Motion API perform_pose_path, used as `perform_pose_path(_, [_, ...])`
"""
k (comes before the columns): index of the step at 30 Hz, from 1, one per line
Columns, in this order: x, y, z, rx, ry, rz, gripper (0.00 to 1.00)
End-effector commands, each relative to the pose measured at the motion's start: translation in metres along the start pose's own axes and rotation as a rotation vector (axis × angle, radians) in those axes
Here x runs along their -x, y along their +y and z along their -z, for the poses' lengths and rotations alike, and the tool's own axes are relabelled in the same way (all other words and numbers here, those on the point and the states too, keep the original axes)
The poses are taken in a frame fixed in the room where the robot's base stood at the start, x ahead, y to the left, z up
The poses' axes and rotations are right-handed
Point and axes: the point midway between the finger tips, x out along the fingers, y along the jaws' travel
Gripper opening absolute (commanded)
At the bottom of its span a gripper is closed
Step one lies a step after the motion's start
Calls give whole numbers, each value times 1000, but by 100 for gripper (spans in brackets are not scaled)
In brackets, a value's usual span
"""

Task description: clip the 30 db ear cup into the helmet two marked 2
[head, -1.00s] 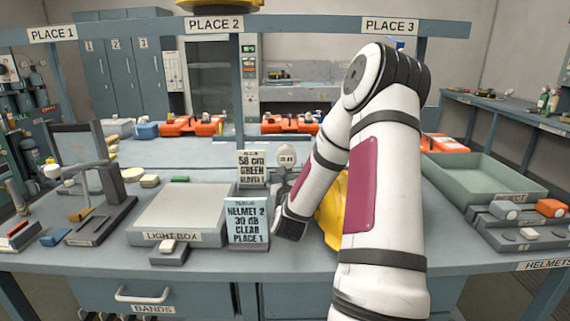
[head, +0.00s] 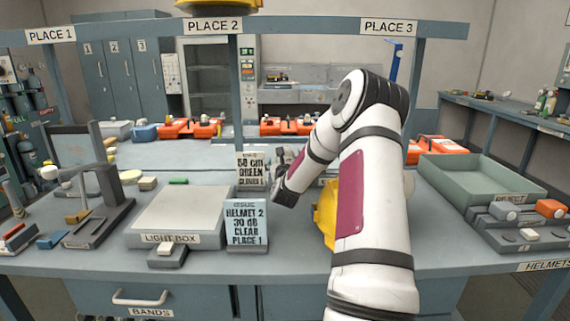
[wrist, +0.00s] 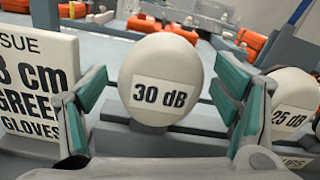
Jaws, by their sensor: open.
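The 30 dB ear cup (wrist: 165,62), a pale rounded cup with a printed label, stands upright in the wrist view. My gripper (wrist: 165,88) is open, with one green-padded finger on each side of the cup; a gap shows on both sides. A card (head: 247,222) reads helmet 2, 30 dB, clear, place 1.
A 25 dB ear cup (wrist: 296,96) stands close to the right finger. A 58 cm green gloves card (wrist: 38,90) stands close to the left finger. The light box (head: 180,214) is left of the cards. A green reject tray (head: 480,188) is at right.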

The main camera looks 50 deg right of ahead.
Motion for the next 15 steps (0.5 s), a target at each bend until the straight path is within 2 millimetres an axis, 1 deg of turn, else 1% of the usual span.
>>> perform_pose_path(7, [-1, 0, 0, 0, 0, 0, 82])
perform_pose_path(8, [-1, 0, 0, 0, 0, 0, 75])
perform_pose_path(9, [-1, 0, 0, 0, 0, 0, 66])
perform_pose_path(11, [-1, 0, 0, 0, 0, 0, 52])
perform_pose_path(12, [-1, 0, 0, 0, 0, 0, 43])
perform_pose_path(14, [-1, 0, 0, 0, 0, 0, 30])
perform_pose_path(15, [-1, 0, 0, 0, 0, 0, 28])
